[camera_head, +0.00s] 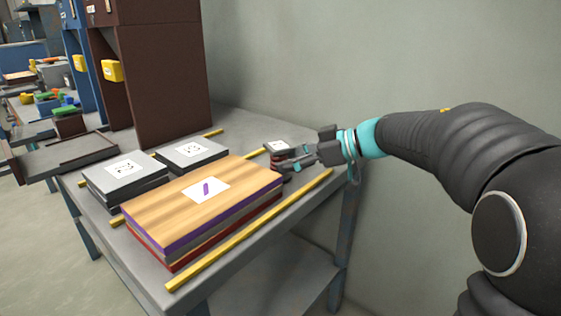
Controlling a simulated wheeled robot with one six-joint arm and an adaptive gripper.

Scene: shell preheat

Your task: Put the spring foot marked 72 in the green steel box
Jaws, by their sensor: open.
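My gripper (300,158) is open at the end of the arm, near the far right corner of the grey table, its fingers pointing left. A small dark and red piece with a white label (278,146) stands right at the fingertips, partly hidden by them. I cannot tell whether the fingers touch it. Its label is too small to read, so I cannot tell whether it is the spring foot marked 72. I cannot make out a green steel box for certain.
On the grey table (232,256) lie a wood-topped stack (232,205), two dark labelled blocks (125,168) (192,150) and yellow strips (240,238). A tall brown cabinet (165,80) stands behind. A wall closes the right. Another cluttered bench (45,98) shows far left.

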